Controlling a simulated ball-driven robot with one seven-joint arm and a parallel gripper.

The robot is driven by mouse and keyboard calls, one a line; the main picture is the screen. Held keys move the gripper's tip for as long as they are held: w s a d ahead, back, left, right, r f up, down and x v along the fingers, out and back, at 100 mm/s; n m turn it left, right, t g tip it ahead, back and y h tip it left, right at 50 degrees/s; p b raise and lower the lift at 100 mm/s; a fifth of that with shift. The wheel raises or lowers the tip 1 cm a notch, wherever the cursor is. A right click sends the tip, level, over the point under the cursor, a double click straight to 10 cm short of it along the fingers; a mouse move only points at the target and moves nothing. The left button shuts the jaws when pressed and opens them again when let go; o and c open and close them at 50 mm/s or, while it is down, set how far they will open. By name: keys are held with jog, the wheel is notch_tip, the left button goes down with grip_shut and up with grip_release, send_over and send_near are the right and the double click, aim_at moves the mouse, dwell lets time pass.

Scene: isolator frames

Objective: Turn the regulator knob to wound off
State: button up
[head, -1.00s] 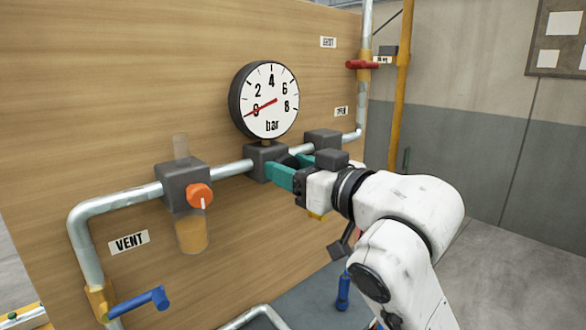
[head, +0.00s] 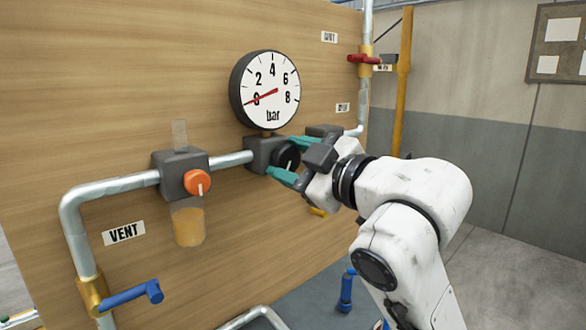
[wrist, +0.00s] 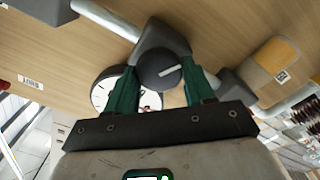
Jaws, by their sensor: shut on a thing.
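The regulator knob (head: 288,157) is black and round with a white mark. It sits on a dark grey block (head: 258,154) below the gauge. My gripper (head: 283,157) is shut on it, one teal finger above and one below in the head view. In the wrist view the knob (wrist: 159,70) lies between the fingertips of my gripper (wrist: 161,80), its white mark slanting slightly up to the right. The pressure gauge (head: 270,92) has its red needle at about 0 bar.
An orange knob (head: 197,182) is on another grey block to the left, above an amber bowl (head: 188,224). A blue lever (head: 132,296) is near the VENT label (head: 124,233). A red lever (head: 365,58) is at upper right. Pipes run along the wooden panel.

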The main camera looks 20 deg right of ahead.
jog(key=n+b, duration=0.1)
jog(key=n, duration=0.1)
jog(key=n+b, duration=0.1)
jog(key=n, duration=0.2)
jog(key=shift+a+f+n+b, duration=0.1)
jog(key=shift+f+n+b, duration=0.1)
jog(key=shift+n+b, duration=0.1)
dwell(0.5)
jog(key=o, duration=1)
jog(key=shift+s, duration=0.1)
jog(key=shift+r, duration=0.1)
jog(key=b+v, duration=1)
jog(key=b, duration=0.1)
jog(key=shift+s, duration=0.35)
